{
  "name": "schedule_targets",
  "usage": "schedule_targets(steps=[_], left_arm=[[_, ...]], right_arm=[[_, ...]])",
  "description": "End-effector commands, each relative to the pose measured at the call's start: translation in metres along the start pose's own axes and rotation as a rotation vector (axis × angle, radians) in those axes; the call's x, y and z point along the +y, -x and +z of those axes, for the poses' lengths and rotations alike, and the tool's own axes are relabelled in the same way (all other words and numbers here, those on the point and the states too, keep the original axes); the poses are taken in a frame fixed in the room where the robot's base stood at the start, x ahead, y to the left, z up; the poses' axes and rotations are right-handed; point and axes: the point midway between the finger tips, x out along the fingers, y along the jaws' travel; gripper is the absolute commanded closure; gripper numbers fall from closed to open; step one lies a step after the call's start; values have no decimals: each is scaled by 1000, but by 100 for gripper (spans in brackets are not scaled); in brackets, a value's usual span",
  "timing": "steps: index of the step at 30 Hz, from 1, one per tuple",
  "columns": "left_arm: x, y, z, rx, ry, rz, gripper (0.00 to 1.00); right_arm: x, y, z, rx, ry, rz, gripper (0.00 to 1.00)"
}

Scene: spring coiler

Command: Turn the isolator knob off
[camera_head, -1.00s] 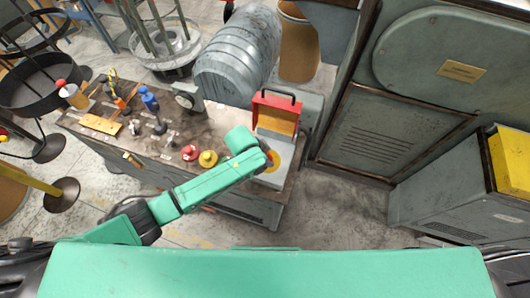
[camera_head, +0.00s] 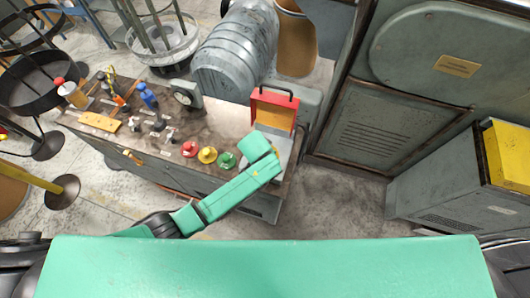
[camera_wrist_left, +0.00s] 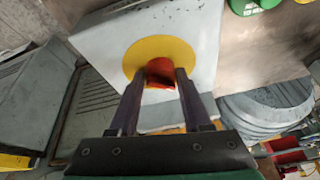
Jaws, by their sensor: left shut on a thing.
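The red isolator knob (camera_wrist_left: 160,82) sits on a round yellow plate (camera_wrist_left: 158,50) on a light grey box (camera_wrist_left: 95,37) in the left wrist view. My left gripper (camera_wrist_left: 161,74) is shut on the knob, with one dark finger on each side of it. The fingers hide part of the knob. In the head view my left wrist covers the knob and its plate, and the grey box (camera_head: 284,153) shows only in part. My right gripper is not in view.
Red (camera_head: 190,149), yellow (camera_head: 208,155) and green (camera_head: 227,160) round pieces lie left of my wrist. Tools and a blue bottle (camera_head: 148,97) are further left on the bench (camera_head: 229,119).

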Motion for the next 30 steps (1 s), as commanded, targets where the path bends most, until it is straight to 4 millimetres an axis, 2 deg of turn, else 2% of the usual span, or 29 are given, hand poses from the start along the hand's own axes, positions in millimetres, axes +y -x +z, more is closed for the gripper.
schedule_targets(steps=[8,9,10,11,23,28,30], left_arm=[[-1,1,-3,6,1,-2,100],[-1,1,-3,6,1,-2,36],[-1,1,-3,6,0,-2,25],[-1,1,-2,6,0,-2,22],[0,4,-1,2,0,1,22],[0,25,0,4,1,1,22],[0,44,-1,5,0,2,22]], right_arm=[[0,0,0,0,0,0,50],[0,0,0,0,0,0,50],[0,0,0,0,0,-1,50],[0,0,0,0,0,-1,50],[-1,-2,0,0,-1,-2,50],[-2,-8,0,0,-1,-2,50],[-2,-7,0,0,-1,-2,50]])
